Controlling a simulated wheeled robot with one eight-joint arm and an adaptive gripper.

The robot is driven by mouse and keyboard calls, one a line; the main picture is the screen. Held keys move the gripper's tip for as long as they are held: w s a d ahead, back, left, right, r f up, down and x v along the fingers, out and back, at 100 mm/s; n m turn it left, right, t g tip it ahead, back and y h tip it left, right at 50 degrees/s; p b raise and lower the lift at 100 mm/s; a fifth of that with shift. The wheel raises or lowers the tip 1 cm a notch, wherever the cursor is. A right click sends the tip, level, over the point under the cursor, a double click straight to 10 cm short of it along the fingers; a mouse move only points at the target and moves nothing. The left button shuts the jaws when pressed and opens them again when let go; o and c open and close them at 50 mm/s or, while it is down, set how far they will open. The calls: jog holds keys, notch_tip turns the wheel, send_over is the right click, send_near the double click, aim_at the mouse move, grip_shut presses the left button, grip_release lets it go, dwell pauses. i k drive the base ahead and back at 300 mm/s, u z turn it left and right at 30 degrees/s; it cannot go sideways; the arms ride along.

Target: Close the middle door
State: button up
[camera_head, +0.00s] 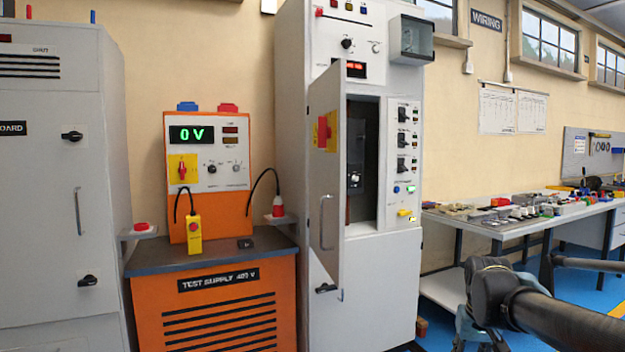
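The middle door (325,185) is on the tall grey-white cabinet (385,285) at the picture's centre. It stands open, swung out toward the left, and its hinge side is hard to make out. It carries a vertical grey handle (325,222) and a red rotary switch on a yellow plate (325,132). The dark compartment (360,165) shows to the right of the door. My black arm crosses the lower right corner, well to the right of the cabinet and apart from the door. My gripper cannot be made out for certain, nor its fingers.
An orange test supply bench (215,310) stands left of the cabinet, with a yellow pendant (194,233) on its front. A grey cabinet (50,200) stands far left. A cluttered workbench (520,225) is at right. Blue floor shows at lower right.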

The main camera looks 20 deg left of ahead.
aim_at(326, 221)
jog(key=k, duration=0.7)
jog(key=u, duration=0.8)
jog(key=i, duration=1)
jog(key=z, duration=0.55)
jog(key=k, duration=0.6)
jog(key=u, duration=0.45)
